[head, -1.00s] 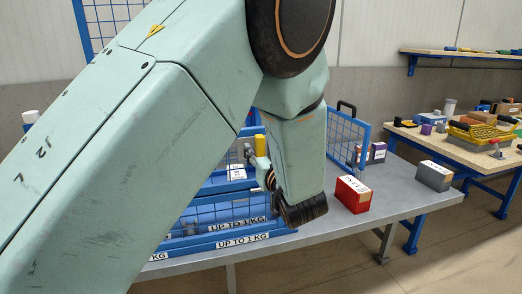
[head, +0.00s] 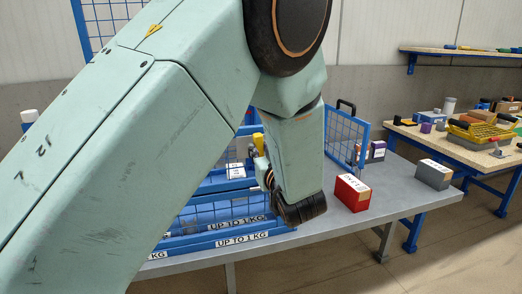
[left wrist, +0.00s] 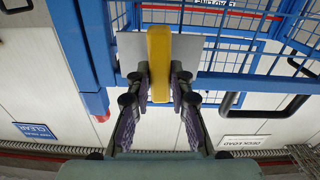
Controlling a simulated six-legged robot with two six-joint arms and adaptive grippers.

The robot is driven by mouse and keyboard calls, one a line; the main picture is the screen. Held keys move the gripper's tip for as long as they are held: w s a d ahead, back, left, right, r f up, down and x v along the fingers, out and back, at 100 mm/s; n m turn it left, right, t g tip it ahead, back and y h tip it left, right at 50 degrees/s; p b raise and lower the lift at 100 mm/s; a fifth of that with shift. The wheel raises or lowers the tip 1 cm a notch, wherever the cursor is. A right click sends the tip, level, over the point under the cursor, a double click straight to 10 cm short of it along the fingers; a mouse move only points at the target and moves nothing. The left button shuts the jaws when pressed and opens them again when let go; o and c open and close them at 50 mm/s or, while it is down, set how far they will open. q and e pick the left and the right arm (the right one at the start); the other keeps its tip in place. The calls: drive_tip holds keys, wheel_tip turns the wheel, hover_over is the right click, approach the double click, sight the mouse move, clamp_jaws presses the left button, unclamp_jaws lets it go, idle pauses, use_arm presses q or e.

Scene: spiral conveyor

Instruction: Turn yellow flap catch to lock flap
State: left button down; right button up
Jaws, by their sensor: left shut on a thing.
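The yellow flap catch (left wrist: 159,62) is a rounded bar in front of a grey plate, beside a blue upright post in the left wrist view. My left gripper (left wrist: 160,88) is shut on it, one finger on each side of the bar. In the head view the catch (head: 258,142) shows just above my left gripper (head: 262,168), which is partly hidden by my own forearm. The blue mesh flap (head: 346,138) with a black handle stands at the right of the frame. My right gripper is not in view.
A red box (head: 352,193) and a grey box (head: 433,175) stand on the grey table (head: 400,200). Blue trays with "UP TO 1 KG" labels (head: 242,240) sit at the table's front. A wooden bench (head: 470,150) with tools stands at the right.

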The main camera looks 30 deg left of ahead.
use_arm(q)
drive_tip(key=n, duration=0.5)
drive_tip(key=shift+s+a, duration=0.1)
drive_tip(key=shift+a, duration=0.05)
drive_tip(key=shift+s+a+f+n+b, duration=0.1)
drive_tip(key=shift+f+n+b, duration=0.1)
drive_tip(key=shift+n+b, duration=2.2)
drive_tip(key=shift+s+a+f+n+b, duration=0.15)
drive_tip(key=shift+n+b, duration=0.8)
drive_tip(key=shift+n, duration=2.85)
drive_tip(key=shift+w+d, duration=0.1)
drive_tip(key=c, duration=1.2)
unclamp_jaws()
